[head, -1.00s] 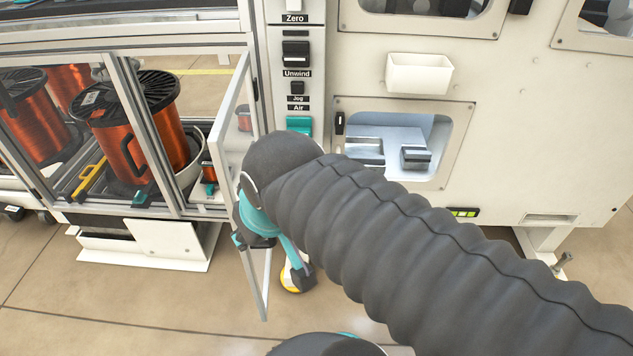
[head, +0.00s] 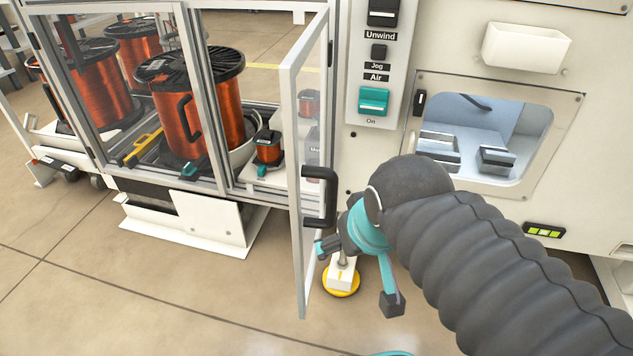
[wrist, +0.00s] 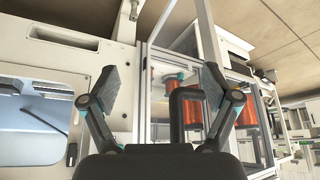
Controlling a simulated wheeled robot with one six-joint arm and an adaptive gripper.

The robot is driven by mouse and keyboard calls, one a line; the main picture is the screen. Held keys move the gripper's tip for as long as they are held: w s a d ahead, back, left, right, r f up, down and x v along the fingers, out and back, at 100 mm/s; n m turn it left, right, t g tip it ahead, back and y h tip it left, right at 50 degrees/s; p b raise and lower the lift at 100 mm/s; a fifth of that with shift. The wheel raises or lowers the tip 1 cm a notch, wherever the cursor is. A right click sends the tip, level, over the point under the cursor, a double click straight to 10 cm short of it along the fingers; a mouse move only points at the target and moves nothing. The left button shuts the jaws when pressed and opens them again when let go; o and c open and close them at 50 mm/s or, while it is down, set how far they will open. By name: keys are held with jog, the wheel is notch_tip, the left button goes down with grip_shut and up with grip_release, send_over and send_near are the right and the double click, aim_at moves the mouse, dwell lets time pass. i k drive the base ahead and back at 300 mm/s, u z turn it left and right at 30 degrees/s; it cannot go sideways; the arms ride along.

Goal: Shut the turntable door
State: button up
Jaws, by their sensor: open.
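The turntable door (head: 300,180) is a clear panel in a pale frame. It stands swung out from the enclosure, hinged near the control column. Its black bar handle (head: 331,197) is on the face toward my gripper and also shows in the wrist view (wrist: 174,110). My gripper (head: 358,275) is open and empty, beside the door's right face, just below and right of the handle. In the wrist view my open gripper (wrist: 160,85) has the handle between its fingers in the picture, nearer the right finger. I cannot tell whether anything touches.
Copper wire spools (head: 178,105) stand inside the enclosure, with a small spool (head: 269,147) by the door opening. The control column (head: 376,60) and a machine with a recessed window (head: 555,120) are on the right. A yellow-based foot (head: 341,281) stands below the door. The floor in front is clear.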

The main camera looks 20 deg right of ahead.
aim_at(289, 69)
jog(key=u, duration=0.05)
jog(key=k, duration=0.9)
jog(key=z, duration=0.4)
